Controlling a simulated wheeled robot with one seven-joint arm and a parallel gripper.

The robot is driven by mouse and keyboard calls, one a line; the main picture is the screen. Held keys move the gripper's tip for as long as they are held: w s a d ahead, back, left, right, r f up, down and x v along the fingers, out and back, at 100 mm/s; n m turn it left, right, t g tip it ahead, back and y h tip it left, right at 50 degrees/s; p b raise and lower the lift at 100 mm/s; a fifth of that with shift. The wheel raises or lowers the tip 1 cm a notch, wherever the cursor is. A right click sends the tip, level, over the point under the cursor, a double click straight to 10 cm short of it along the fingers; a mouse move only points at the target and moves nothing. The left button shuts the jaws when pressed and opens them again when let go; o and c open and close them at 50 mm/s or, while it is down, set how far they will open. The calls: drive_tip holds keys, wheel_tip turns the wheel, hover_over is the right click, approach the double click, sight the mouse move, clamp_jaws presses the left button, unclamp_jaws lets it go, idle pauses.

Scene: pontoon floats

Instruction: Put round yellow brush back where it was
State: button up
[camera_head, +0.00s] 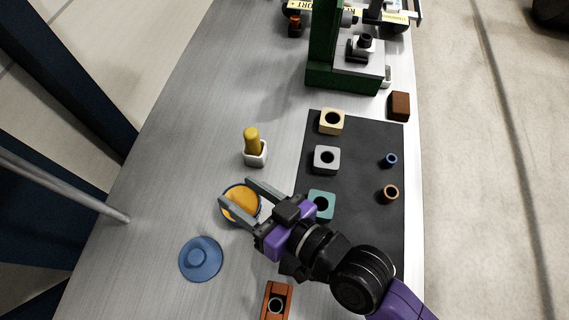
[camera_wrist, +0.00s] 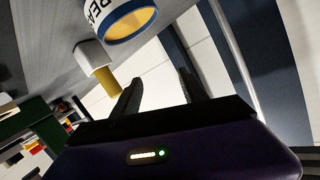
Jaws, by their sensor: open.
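The round yellow brush (camera_head: 251,138) is a yellow cylinder standing upright in a small white square holder (camera_head: 256,158), left of the dark mat; its lower end is hidden inside the holder. In the wrist view the brush (camera_wrist: 106,80) and the white holder (camera_wrist: 92,56) show at the upper left. My gripper (camera_head: 237,190) is open and empty, apart from the brush, with its fingers over the yellow-filled tub just below the holder in the head view. Its fingers (camera_wrist: 160,80) also show with nothing between them in the wrist view.
A blue-rimmed tub (camera_head: 257,216) is partly covered by my fingers. A blue lid (camera_head: 201,260) lies lower left. The dark mat (camera_head: 362,225) bears yellow, grey and teal holed blocks and small rings. A green press (camera_head: 322,60) stands behind. The table left of the holder is clear.

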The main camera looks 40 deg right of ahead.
drive_tip(key=s+d+r+n+h, duration=0.1)
drive_tip(key=s+d, duration=0.4)
drive_tip(key=s, duration=0.3)
drive_tip(key=s+d+h, duration=0.1)
drive_tip(key=s+d, duration=0.4)
drive_tip(key=s, duration=0.4)
drive_tip(key=shift+d+r+n, duration=0.2)
drive_tip(key=shift+r+n, duration=0.2)
drive_tip(key=shift+s, duration=0.1)
